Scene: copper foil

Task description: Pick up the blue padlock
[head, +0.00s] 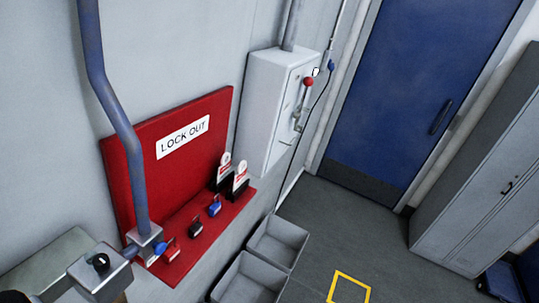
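The blue padlock (214,207) stands on the red shelf of the lock-out board (190,130), toward the shelf's right part. A black padlock (195,228) stands to its lower left, and a red padlock (171,252) stands further lower left. Two tags with white tops and dark lower parts (240,180) stand just beyond the blue padlock. Nothing covers the blue padlock. My gripper does not show in this view.
A grey switch box (278,105) with a red-knobbed lever hangs beyond the board. Grey bins (250,280) lie below. Open floor reaches the blue door (425,90) and grey cabinet (480,190).

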